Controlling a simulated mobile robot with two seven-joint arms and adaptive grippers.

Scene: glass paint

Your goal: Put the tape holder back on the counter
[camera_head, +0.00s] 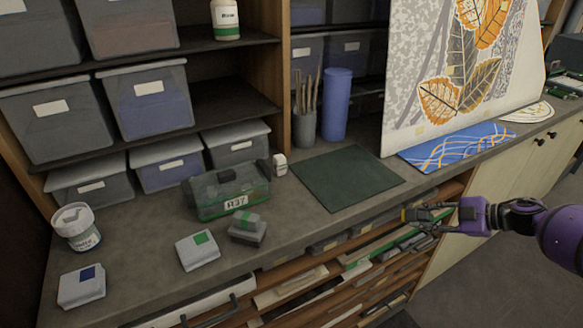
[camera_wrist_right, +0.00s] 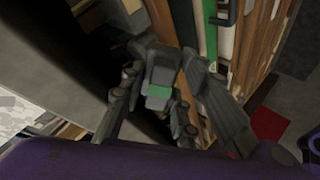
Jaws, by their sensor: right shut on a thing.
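My right gripper (camera_head: 418,215) reaches in from the right, in front of the counter's (camera_head: 345,205) front edge and the open shelves below it. It is shut on a small grey thing, probably the tape holder (camera_wrist_right: 161,75), which shows between the fingers in the right wrist view with a green patch on it. In the head view the fingers hide most of it, and a small yellowish bit shows at the tip. The held thing is apart from the counter top. My left gripper is not in view.
A dark green mat (camera_head: 347,178) lies on the counter. Left of it stand a clear green box labelled A37 (camera_head: 228,192), a grey block with a green band (camera_head: 247,230), two small white boxes and a white tub (camera_head: 76,228). A blue patterned panel (camera_head: 455,146) lies at right.

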